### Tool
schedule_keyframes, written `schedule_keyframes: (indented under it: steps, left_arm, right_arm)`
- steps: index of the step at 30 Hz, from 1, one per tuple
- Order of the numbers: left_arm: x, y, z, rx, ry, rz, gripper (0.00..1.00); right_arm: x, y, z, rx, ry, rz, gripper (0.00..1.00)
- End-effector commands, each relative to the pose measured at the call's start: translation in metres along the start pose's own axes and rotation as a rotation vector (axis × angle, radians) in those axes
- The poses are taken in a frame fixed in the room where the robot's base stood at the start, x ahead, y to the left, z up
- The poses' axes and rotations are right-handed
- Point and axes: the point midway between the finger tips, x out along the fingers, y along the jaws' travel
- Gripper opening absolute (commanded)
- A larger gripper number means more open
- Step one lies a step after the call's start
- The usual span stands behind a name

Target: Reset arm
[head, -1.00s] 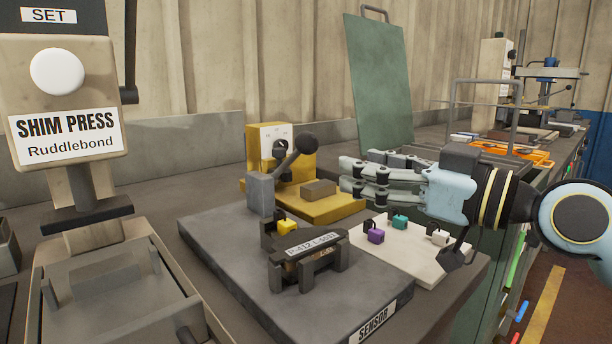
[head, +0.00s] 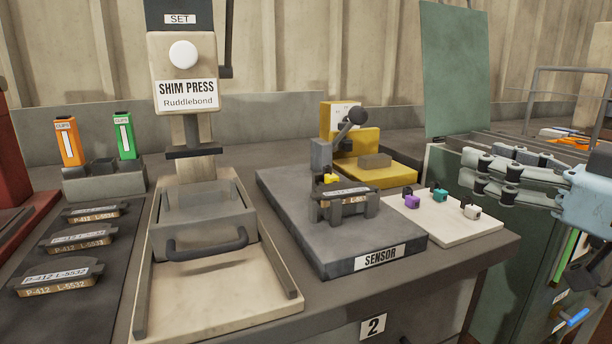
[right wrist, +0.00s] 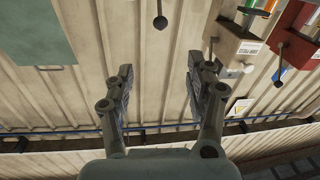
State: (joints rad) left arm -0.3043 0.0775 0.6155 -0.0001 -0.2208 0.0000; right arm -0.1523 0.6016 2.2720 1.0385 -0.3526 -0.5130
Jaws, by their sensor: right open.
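My right gripper (head: 508,172) is at the right of the head view, pointing left, above and to the right of the white pad. It is open and empty; the right wrist view shows its two fingers (right wrist: 158,90) apart with nothing between them. A brake shoe (head: 343,191) sits on a small holder on the grey SENSOR block (head: 290,225), with a yellow sensor (head: 331,178) behind it. The white pad (head: 462,229) carries a purple (head: 411,201), a teal (head: 439,195) and a white sensor (head: 472,211). My left gripper is not in view.
The shim press (head: 187,85) stands left of the SENSOR block, with an empty-looking tray (head: 205,215). Several brake shoes (head: 78,238) lie on a dark rack at left, near two clip dispensers (head: 124,136). A yellow lever fixture (head: 375,142) and green panel (head: 455,70) stand behind.

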Motion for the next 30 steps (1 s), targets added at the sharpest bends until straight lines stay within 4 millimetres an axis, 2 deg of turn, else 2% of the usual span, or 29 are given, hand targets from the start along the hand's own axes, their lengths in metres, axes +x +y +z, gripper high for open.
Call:
schedule_keyframes:
  steps: [2,8,12,17,23,27,30]
  left_arm:
    - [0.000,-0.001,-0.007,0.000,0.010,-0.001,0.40]
    - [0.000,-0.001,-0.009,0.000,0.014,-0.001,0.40]
    - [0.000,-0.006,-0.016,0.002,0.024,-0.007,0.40]
    - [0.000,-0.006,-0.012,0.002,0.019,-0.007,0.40]
    - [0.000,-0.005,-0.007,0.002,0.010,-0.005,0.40]
    - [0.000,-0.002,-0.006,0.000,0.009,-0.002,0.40]
    - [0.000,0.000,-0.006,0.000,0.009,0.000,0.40]
  right_arm:
    - [0.000,-0.001,0.002,0.001,-0.005,-0.001,0.55]
    - [-0.007,-0.018,0.030,0.013,-0.108,-0.019,0.55]
    - [-0.014,-0.031,0.053,0.024,-0.199,-0.027,0.55]
    - [-0.031,-0.050,0.091,0.048,-0.355,-0.027,0.55]
    - [-0.073,-0.075,0.151,0.103,-0.634,0.018,0.55]
    - [-0.117,-0.091,0.189,0.161,-0.859,0.088,0.55]
    - [-0.154,-0.100,0.209,0.207,-1.018,0.158,0.55]
